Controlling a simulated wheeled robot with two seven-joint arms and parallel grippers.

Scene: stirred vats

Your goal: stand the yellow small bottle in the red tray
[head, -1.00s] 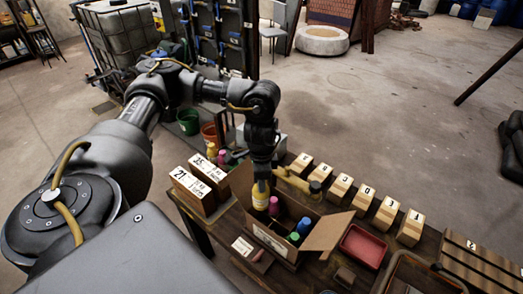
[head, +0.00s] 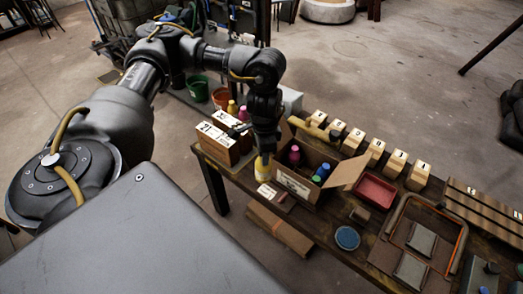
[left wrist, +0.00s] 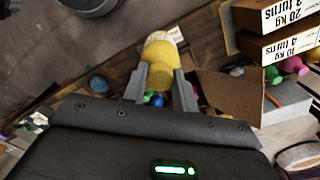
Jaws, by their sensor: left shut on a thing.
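The yellow small bottle (head: 264,168) is in my left gripper (head: 265,153), just left of the open cardboard box (head: 293,184) in the head view. In the left wrist view the bottle (left wrist: 161,55) sits between the two grey fingers (left wrist: 161,85), which are shut on it. Whether its base touches anything is unclear. The red tray (head: 375,190) lies on the table to the right of the box. It looks empty. My right gripper is not in view.
The box holds a pink bottle (head: 294,155) and blue and green ones (head: 321,172). Its open flap (head: 349,171) leans toward the tray. Numbered wooden blocks (head: 375,152) line the table behind. Labelled boxes (head: 217,143) stand left, and a blue round lid (head: 347,238) lies in front.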

